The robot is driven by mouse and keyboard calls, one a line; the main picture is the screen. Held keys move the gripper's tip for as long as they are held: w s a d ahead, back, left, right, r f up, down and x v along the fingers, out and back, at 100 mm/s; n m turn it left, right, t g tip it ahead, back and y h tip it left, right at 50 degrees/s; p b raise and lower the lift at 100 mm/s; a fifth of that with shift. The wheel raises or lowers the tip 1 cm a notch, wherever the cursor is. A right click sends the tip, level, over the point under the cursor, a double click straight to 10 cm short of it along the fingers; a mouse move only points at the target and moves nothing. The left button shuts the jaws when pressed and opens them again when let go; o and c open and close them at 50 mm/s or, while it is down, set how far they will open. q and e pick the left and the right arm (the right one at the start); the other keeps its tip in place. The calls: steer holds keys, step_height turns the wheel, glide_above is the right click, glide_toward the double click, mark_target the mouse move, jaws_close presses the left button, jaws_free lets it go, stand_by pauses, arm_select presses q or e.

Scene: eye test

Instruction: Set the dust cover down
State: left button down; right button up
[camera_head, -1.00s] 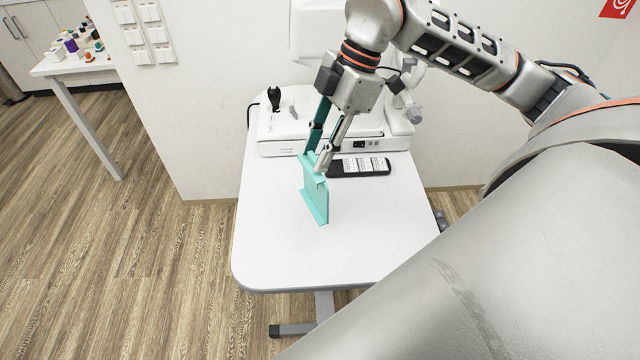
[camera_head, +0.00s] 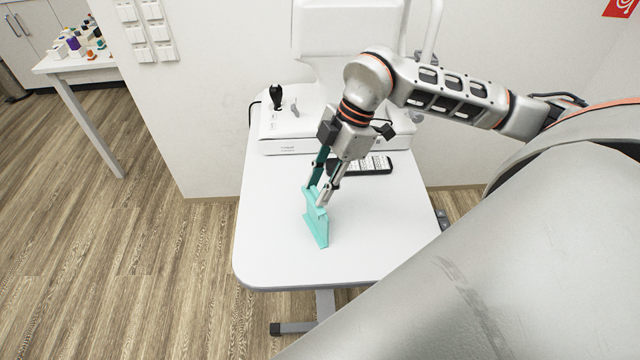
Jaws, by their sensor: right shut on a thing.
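The teal piece that I take for the dust cover (camera_head: 316,226) is at the middle of the white table (camera_head: 275,240). It stands upright, with a wider foot at its lower end. My right gripper (camera_head: 318,196) comes from above and is shut on its top edge. I cannot tell for sure whether its foot touches the tabletop. My left gripper is not in view.
A white eye-test machine (camera_head: 290,145) with a black joystick (camera_head: 276,93) stands at the table's back. A dark remote or keypad (camera_head: 372,166) lies in front of it. The table's front and left parts are clear. A side table (camera_head: 75,65) with small bottles stands far left.

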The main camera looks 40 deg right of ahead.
steer(key=o, duration=0.8)
steer(key=shift+r, duration=0.1)
steer(key=v, duration=1.2)
